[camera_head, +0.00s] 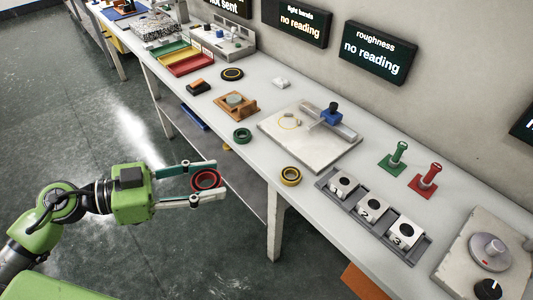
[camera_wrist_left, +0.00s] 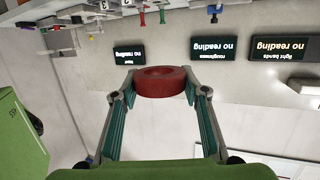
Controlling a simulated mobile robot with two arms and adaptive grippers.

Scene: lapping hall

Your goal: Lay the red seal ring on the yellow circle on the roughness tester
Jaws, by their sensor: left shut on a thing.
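My left gripper (camera_head: 208,183) is shut on the red seal ring (camera_head: 206,179), a dark ring with red on it. It holds the ring out in front of the bench, apart from the bench top. The left wrist view also shows the red ring (camera_wrist_left: 160,81) between the two fingertips (camera_wrist_left: 160,92). The roughness tester (camera_head: 313,150) is a pale plate on the bench with a blue-headed probe (camera_head: 331,114). The yellow circle (camera_head: 283,122) is on its left part, with a small grey piece at its edge. My right gripper is not in view.
A numbered block rack (camera_head: 374,216) stands to the right. A wooden fixture (camera_head: 236,104) stands to the left. Wall screens (camera_head: 374,50) hang behind.

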